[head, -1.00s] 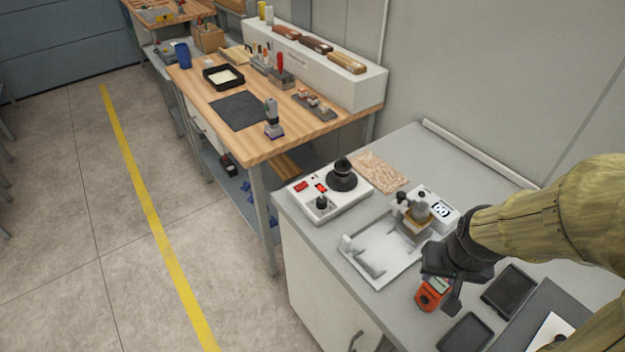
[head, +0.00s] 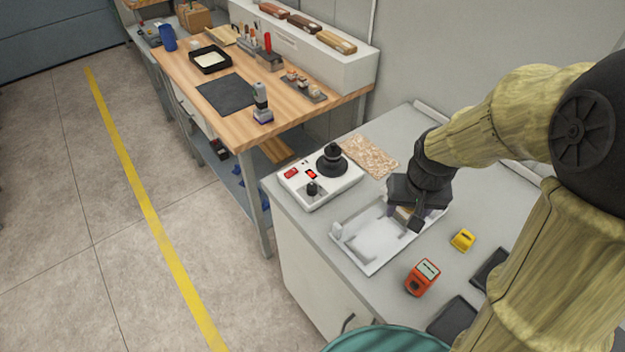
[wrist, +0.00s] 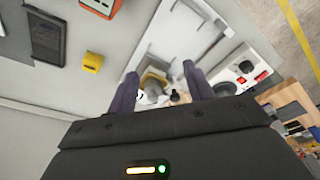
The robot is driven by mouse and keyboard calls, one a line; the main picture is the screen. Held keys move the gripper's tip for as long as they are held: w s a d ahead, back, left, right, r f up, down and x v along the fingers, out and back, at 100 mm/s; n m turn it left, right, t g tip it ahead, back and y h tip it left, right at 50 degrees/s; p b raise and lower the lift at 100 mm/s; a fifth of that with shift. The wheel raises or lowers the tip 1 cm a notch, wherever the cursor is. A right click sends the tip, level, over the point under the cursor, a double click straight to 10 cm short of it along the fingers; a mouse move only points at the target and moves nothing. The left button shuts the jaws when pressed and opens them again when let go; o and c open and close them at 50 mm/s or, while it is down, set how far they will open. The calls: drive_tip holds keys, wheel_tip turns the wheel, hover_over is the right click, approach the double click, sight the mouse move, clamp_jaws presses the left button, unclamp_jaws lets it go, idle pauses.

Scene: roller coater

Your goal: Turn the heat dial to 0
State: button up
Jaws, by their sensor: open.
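A white control box (head: 322,178) stands at the bench's left end. It carries a small black knob (head: 312,188), a large black dome-shaped part (head: 332,160) and red lit parts; no dial marking is readable. To its right is a white tray unit (head: 375,243) with a roller part, mostly hidden by my gripper (head: 408,213). In the wrist view, my gripper (wrist: 160,73) is open and empty, with the roller part (wrist: 155,88) showing between its dark fingers. The control box knob (wrist: 246,67) lies outside the fingers, to the right.
An orange device (head: 422,278), a yellow block (head: 462,240) and dark trays (head: 452,314) lie on the grey bench to the right. A cork-like pad (head: 370,157) lies behind the control box. A wooden workbench (head: 275,125) with tools stands beyond.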

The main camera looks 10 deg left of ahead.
drive_tip(key=w+a+r+n+g+p, duration=0.1)
drive_tip(key=w+a+r+p, duration=0.3)
drive_tip(key=w+a, duration=0.7)
drive_tip(key=g+p, duration=0.1)
drive_tip(key=p, duration=0.2)
hover_over(312, 186)
drive_tip(key=shift+f+n, duration=0.1)
drive_tip(key=shift+n, duration=0.2)
drive_tip(key=shift+f, duration=0.1)
wheel_tip(312, 186, down, 17)
drive_tip(key=p, duration=0.5)
drive_tip(key=shift+f, duration=0.1)
drive_tip(key=c, duration=1)
